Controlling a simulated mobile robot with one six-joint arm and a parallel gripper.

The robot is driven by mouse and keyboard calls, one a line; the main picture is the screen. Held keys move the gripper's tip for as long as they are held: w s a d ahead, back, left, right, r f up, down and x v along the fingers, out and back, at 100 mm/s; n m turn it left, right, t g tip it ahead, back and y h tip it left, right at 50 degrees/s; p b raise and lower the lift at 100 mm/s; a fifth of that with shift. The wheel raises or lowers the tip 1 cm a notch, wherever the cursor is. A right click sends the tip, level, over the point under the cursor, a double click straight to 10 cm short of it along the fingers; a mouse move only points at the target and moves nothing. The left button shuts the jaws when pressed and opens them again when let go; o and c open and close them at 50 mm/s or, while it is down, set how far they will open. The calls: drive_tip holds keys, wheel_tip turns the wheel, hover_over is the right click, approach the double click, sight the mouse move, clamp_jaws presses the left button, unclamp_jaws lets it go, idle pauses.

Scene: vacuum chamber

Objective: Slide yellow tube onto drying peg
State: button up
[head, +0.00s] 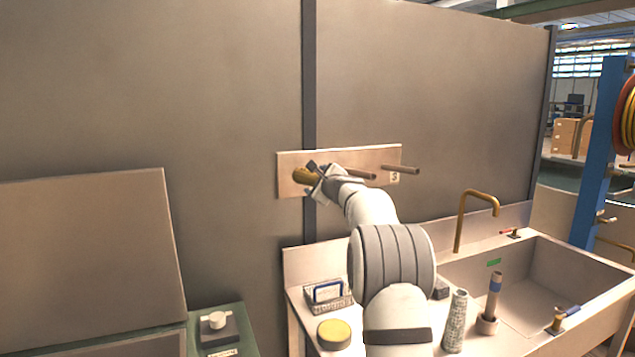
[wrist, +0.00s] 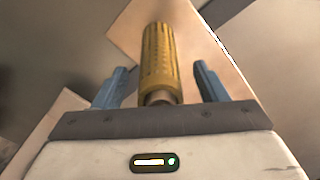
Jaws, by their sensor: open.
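The yellow tube (head: 302,176) is at the left end of a pale wall board (head: 336,160) with brown pegs. In the wrist view the ribbed yellow tube (wrist: 160,55) points away from me toward the board, and a brown rod end, seemingly a peg tip (wrist: 158,97), sticks out of its near end. The tube appears to be around that peg. My gripper (head: 317,178) is at the tube, with its blue fingers (wrist: 161,72) open on either side and gaps showing between them and the tube. Two other pegs, a middle peg (head: 362,175) and a right peg (head: 402,169), look bare.
Below stands a sink (head: 560,285) with a brass faucet (head: 474,205). On its counter are a yellow round lid (head: 334,333), a small rack (head: 328,296) and a speckled cylinder (head: 455,318). The wall (head: 230,100) is close behind the board. Space above the board is clear.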

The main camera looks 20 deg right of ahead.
drive_tip(key=shift+s, duration=0.1)
drive_tip(key=s+b, duration=0.3)
drive_tip(key=s, duration=0.4)
drive_tip(key=shift+s+d+r+b, duration=0.15)
drive_tip(key=shift+s+r+b, duration=0.15)
drive_tip(key=shift+r+b, duration=0.1)
